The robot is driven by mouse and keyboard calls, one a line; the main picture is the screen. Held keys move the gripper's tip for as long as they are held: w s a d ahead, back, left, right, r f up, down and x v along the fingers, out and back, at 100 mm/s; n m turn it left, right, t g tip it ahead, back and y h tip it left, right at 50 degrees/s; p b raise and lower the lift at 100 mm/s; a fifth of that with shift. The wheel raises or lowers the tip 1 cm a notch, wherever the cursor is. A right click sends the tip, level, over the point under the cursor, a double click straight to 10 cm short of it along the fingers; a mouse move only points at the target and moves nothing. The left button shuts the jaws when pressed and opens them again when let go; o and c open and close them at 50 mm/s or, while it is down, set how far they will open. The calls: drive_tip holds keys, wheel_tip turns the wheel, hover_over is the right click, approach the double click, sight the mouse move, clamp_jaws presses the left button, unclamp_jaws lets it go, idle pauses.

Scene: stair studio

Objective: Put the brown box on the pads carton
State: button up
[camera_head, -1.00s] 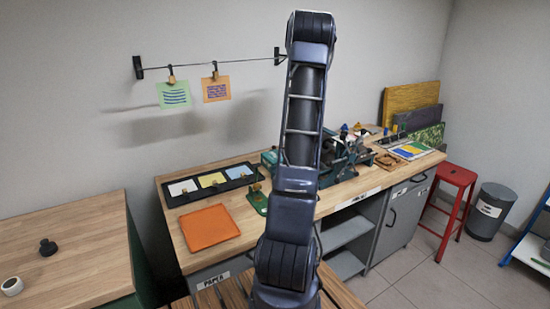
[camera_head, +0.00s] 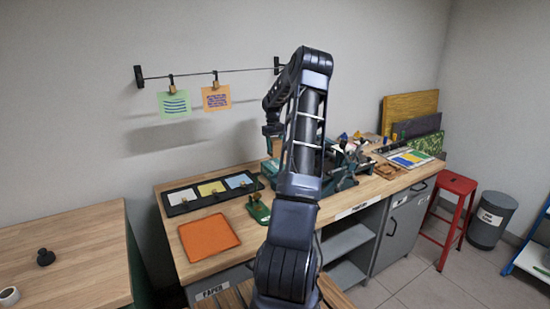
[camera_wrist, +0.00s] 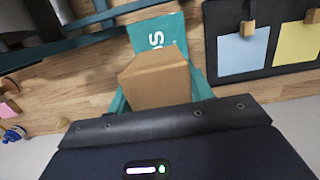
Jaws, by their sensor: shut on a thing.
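The teal pads carton (camera_wrist: 158,34) shows behind the box, with the letters "DS" readable and the rest covered. The box lines up over the carton, but I cannot tell whether they touch. In the head view my gripper (camera_head: 272,130) hangs pointing down over the back of the workbench, partly hidden by my arm. The box and carton are largely hidden there.
A black tray (camera_head: 210,208) with blue, yellow and white cards lies left of the gripper. An orange tray (camera_head: 208,237) and a green tool (camera_head: 258,208) are nearer. A teal machine (camera_head: 345,165) stands to the right. Notes hang from a wall wire (camera_head: 195,75).

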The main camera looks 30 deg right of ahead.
sight(275, 155)
drive_tip(key=shift+f, duration=2.65)
drive_tip(key=shift+f, duration=0.1)
drive_tip(key=o, duration=1)
drive_tip(key=r, duration=0.4)
drive_tip(key=w+r, duration=0.1)
drive_tip(key=r, duration=0.7)
drive_tip(key=shift+w, duration=0.4)
